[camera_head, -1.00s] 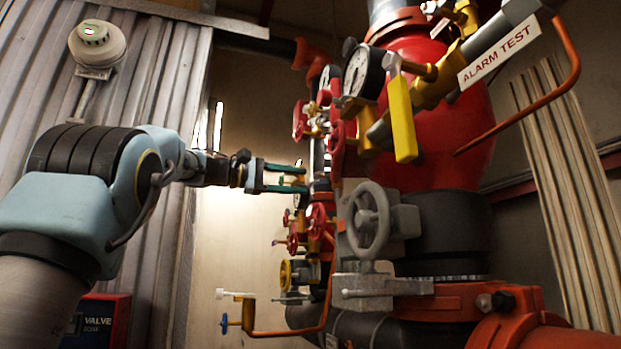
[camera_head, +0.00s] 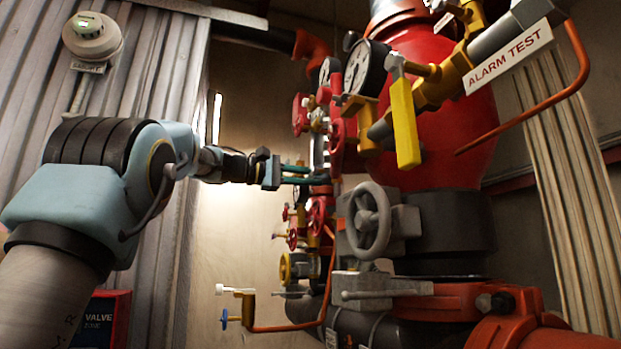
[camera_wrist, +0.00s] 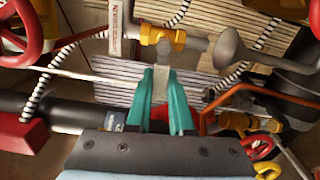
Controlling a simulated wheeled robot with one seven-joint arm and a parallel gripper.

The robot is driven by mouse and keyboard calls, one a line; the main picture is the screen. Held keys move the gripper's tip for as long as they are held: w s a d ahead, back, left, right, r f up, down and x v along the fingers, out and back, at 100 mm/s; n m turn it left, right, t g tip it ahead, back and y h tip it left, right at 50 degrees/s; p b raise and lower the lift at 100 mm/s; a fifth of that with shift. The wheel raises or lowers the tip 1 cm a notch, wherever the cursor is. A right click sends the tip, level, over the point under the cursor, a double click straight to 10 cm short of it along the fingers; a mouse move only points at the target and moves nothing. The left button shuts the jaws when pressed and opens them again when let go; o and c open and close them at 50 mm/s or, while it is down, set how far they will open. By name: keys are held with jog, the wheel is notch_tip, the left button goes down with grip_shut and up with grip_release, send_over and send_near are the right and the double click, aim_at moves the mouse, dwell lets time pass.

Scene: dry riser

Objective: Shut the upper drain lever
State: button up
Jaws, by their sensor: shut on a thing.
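My gripper (camera_head: 296,174) reaches in from the left toward the riser's valve cluster in the head view. In the wrist view its two green fingers (camera_wrist: 161,95) are closed around the end of a short grey lever (camera_wrist: 160,84). The lever sits just below a brass valve (camera_wrist: 163,37) on a horizontal grey pipe, and I take it as the upper drain lever. The lever points from the valve toward my gripper. In the head view the lever is hidden or too small to make out among the fittings.
Red handwheels (camera_head: 300,114) and gauges (camera_head: 366,69) crowd the space by my gripper. A yellow lever (camera_head: 404,122) hangs at front right, near the ALARM TEST label (camera_head: 508,58). A grey handwheel (camera_head: 367,224) stands below. Corrugated wall is at left.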

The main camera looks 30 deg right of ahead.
grip_shut()
jog(key=shift+m+b, duration=0.3)
jog(key=shift+r+m, duration=0.25)
jog(key=shift+m, duration=0.05)
jog(key=o, duration=0.6)
grip_release()
jog(key=shift+o, duration=0.2)
